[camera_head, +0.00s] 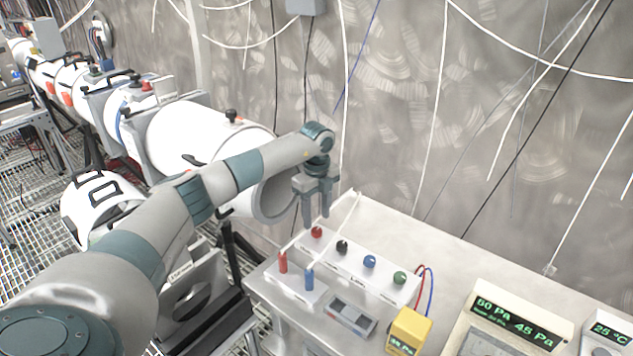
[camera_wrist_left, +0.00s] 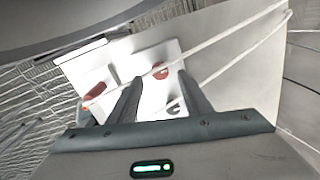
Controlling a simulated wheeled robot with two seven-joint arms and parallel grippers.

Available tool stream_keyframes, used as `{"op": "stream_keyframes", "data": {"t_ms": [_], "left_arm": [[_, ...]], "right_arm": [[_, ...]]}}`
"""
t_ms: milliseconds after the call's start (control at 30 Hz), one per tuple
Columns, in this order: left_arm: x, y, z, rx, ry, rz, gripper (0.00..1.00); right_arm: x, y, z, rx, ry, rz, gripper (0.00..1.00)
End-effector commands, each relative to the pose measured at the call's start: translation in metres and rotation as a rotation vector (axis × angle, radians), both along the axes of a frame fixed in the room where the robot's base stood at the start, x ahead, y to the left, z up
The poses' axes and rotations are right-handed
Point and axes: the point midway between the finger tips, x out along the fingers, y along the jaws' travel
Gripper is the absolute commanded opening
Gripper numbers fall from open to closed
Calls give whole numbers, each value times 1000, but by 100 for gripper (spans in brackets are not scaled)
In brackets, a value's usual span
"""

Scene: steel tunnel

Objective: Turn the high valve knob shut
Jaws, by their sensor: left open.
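A white panel (camera_head: 330,257) on the bench carries a row of round knobs: a red knob (camera_head: 317,232), a black knob (camera_head: 342,247), a blue knob (camera_head: 370,261) and a green knob (camera_head: 400,277). The labels are too small to read, so I cannot tell which is the high valve knob. My left gripper (camera_head: 316,217) points down, open and empty, just above the red knob. In the left wrist view, the red knob (camera_wrist_left: 160,71) shows between the fingertips, apart from them; part of the black knob (camera_wrist_left: 174,107) shows beside a finger. My right gripper is out of view.
In front of the knobs stand a red lever (camera_head: 283,263) and a blue lever (camera_head: 309,279). A yellow meter (camera_head: 408,331) and a pressure display (camera_head: 512,322) stand at the right. A white cable (camera_head: 345,212) hangs near the gripper. White beam pipes (camera_head: 185,135) run behind my arm.

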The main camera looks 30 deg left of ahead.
Motion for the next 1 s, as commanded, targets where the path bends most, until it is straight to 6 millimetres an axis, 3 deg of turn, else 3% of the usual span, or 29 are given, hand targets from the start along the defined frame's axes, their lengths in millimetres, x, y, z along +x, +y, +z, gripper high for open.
{"op": "stream_keyframes", "data": {"t_ms": [333, 367, 433, 600, 800, 1000], "left_arm": [[1, 0, 70, 0, -5, 0, 45], [1, 1, 76, 1, -5, 0, 45], [1, 0, 89, -1, -5, 1, 45], [1, 0, 114, 0, -3, 2, 45], [0, 0, 128, 0, -1, 1, 45], [0, 0, 130, 0, 0, 1, 45]], "right_arm": [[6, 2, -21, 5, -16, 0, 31], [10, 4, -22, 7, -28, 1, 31], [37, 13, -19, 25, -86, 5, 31], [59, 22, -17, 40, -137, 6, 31], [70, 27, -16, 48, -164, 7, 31], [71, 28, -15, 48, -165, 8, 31]]}}
